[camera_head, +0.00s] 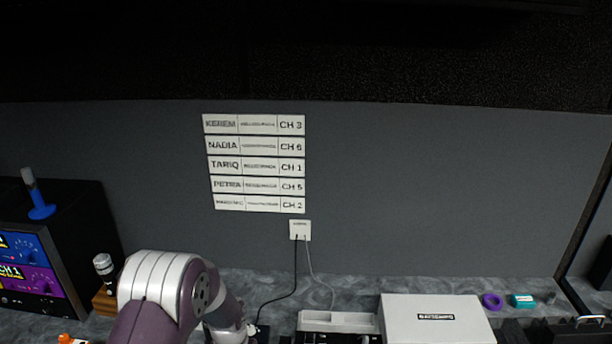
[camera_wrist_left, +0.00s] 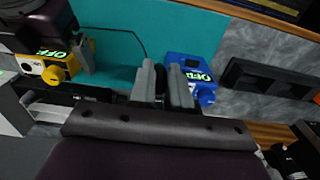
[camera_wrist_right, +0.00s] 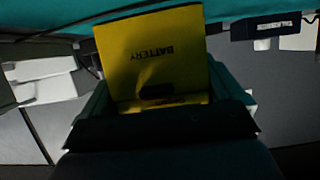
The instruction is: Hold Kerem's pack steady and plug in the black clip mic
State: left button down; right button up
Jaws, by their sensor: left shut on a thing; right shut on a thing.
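A yellow pack (camera_wrist_left: 54,66) with a lit green OFF display shows at the left of the left wrist view. My right gripper (camera_wrist_left: 84,58) is shut on it. In the right wrist view the pack's yellow face (camera_wrist_right: 155,55), marked BATTERY, fills the space between the fingers. No name shows on it. My left gripper (camera_wrist_left: 167,78) is shut on a small dark thing, probably the black mic's plug, mostly hidden between the fingers. It is apart from the yellow pack. A thin dark cable (camera_wrist_left: 125,33) curves between the two. Neither gripper's fingers show in the head view.
A blue pack (camera_wrist_left: 190,68), also reading OFF, lies just beyond my left fingers on a teal mat (camera_wrist_left: 230,45). A wall chart (camera_head: 256,163) lists KEREM at CH 3. A white box (camera_head: 436,322) stands at the right, and a rack (camera_head: 45,250) at the left.

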pick_arm(q)
jog(key=w+d+r+m, duration=0.1)
jog(key=w+d+r, duration=0.1)
jog(key=d, duration=0.8)
jog(key=w+d+r+m, duration=0.2)
jog(key=d+r, duration=0.1)
jog(key=d, duration=0.7)
jog(key=shift+w, duration=0.3)
jog(key=shift+d+r, duration=0.1)
jog(key=shift+r, duration=0.05)
jog(key=shift+f, duration=2.95)
jog(key=shift+f, duration=1.15)
jog(key=c, duration=1)
grip_release()
jog(key=shift+r, duration=0.1)
